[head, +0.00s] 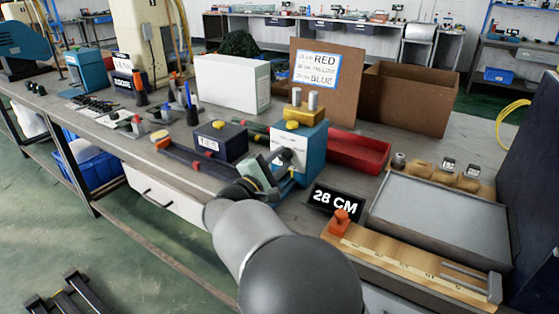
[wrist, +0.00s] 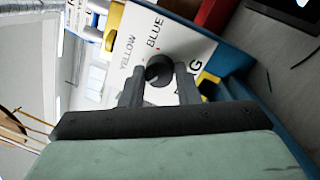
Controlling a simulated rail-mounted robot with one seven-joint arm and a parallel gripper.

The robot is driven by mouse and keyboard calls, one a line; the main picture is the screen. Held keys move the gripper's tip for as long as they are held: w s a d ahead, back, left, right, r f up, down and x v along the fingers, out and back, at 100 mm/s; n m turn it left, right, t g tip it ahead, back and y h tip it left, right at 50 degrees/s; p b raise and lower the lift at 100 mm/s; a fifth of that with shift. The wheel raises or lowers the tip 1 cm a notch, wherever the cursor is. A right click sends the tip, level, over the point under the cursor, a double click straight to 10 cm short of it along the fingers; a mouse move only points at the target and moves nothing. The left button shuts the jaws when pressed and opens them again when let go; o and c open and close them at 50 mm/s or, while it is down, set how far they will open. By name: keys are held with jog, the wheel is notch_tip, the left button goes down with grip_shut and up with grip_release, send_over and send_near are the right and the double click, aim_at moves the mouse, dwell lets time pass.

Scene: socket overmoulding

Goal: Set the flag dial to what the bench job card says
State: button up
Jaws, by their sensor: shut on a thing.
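The flag dial is a black knob (wrist: 160,70) on a white face of a blue box (head: 308,158). In the wrist view the words YELLOW and BLUE show on the face, and a label ending in G is partly covered. My gripper (wrist: 160,88) is shut on the knob, its fingers on either side. Its pointing direction is unclear. In the head view my gripper (head: 272,170) is at the box's front. The bench job card (head: 315,68), on a brown board, lists RED, YELLOW and BLUE; its smaller print is hard to read.
A black sign (head: 334,202) reads 28 CM. A wooden ruler board (head: 405,265) with an orange stop (head: 340,222) is at front right, by a grey tray (head: 440,215).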

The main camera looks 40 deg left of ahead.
aim_at(288, 141)
jog(key=o, duration=1)
jog(key=shift+c, duration=0.2)
jog(key=shift+r, duration=0.3)
notch_tip(288, 141, up, 3)
jog(key=shift+f+p, duration=0.1)
jog(key=shift+p, duration=0.3)
jog(key=s+d+r+p, duration=0.1)
jog(key=s+d+r, duration=0.8)
jog(key=d, duration=0.1)
jog(key=shift+s+d+r+p, duration=0.15)
jog(key=shift+d+r+p, duration=0.15)
